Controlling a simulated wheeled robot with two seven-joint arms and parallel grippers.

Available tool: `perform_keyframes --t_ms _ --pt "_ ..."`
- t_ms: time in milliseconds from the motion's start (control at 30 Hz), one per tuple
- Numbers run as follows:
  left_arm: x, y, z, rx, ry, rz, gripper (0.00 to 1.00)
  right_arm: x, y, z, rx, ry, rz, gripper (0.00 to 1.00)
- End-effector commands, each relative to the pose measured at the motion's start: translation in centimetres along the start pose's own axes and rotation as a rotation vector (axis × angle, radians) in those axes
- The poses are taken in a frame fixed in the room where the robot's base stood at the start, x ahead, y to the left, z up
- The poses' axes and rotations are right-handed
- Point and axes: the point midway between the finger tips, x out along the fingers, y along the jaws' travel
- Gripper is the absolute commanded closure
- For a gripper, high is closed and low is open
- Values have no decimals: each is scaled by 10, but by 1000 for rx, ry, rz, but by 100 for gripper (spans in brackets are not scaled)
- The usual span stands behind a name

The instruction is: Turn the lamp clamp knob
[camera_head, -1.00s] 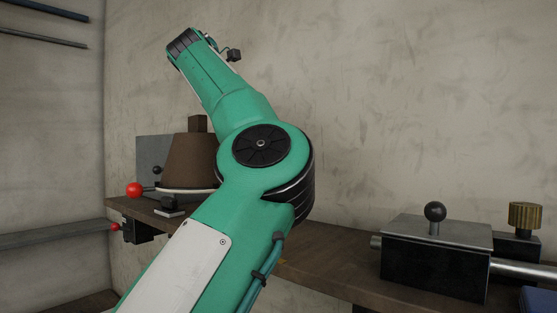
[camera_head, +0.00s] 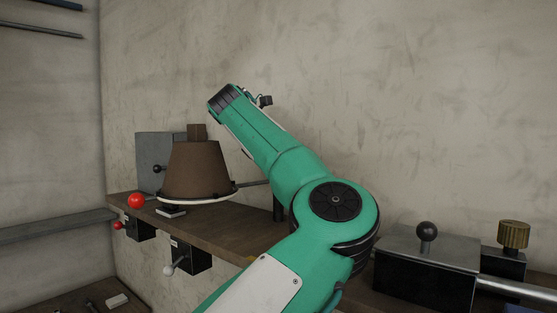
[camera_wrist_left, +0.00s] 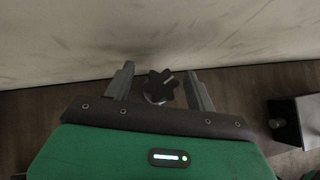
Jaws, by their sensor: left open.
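A black lobed knob (camera_wrist_left: 160,87) with a pale mark shows in the left wrist view. My left gripper (camera_wrist_left: 162,80) is open, with one finger on each side of the knob and gaps between; I cannot tell whether the tips are level with it. In the head view, my green arm covers the middle of the shelf, and neither the knob nor the fingertips can be made out. A brown cone-shaped shade (camera_head: 196,168) with a pale rim stands left of the arm, and a thin rod runs from it toward a dark post (camera_head: 279,206). My right gripper is not in view.
The wooden shelf (camera_head: 225,229) runs along the wall. A black box with a ball-topped lever (camera_head: 427,232) and a brass knob (camera_head: 513,234) stand right of my arm. A red ball (camera_head: 136,201) and a white-tipped lever (camera_head: 168,270) are at the left.

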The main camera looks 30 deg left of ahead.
Motion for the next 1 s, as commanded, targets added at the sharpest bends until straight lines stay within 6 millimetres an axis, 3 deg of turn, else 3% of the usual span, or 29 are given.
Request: perform_keyframes --t_ms 133,367,667,1000 --pt "0 0 0 1 0 0 44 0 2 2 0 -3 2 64" --pt "0 0 0 1 0 0 88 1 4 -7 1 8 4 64" --pt "1 -1 -2 -22 0 24 88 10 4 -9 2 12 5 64" --pt "3 -1 -3 -164 -1 169 88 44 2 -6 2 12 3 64"
